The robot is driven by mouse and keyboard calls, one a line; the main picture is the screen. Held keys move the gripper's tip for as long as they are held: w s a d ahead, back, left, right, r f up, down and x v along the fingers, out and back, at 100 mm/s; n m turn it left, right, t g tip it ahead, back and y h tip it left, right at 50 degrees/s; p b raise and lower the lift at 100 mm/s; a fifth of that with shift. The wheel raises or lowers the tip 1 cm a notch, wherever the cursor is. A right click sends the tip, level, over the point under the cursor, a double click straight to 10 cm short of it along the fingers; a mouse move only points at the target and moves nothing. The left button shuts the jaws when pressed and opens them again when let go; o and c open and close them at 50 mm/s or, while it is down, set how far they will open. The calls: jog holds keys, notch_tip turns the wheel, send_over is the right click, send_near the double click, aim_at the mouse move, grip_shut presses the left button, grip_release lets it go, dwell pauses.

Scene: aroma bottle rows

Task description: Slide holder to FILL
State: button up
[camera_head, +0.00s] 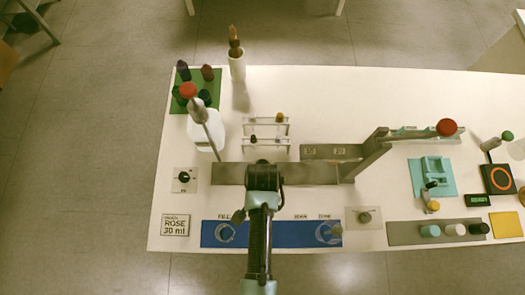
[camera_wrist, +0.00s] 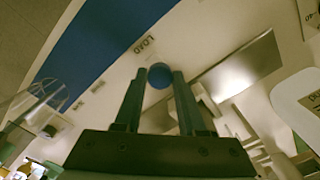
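The blue track (camera_head: 282,236) runs along the near edge of the table; its FILL label is at the left. A round clear piece stands at FILL (camera_head: 227,233) and another at the track's right end (camera_head: 326,233). In the wrist view, the track (camera_wrist: 95,35) crosses the upper left, with the word LOAD beside it. My gripper (camera_wrist: 160,78) has a blue ball-shaped knob (camera_wrist: 160,75) between its fingertips, both of which appear to touch it. Whether the knob belongs to the holder is hidden. In the head view, my arm covers the middle of the track.
A grey bar (camera_head: 225,173) lies behind the track. A white bottle (camera_head: 205,135), a small rack (camera_head: 267,124) and a grey slanted frame (camera_head: 370,158) stand farther back. A grey strip with several caps (camera_head: 405,234) lies at the right. The ROSE sign (camera_head: 175,225) is at the left.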

grip_shut()
dwell(1.0)
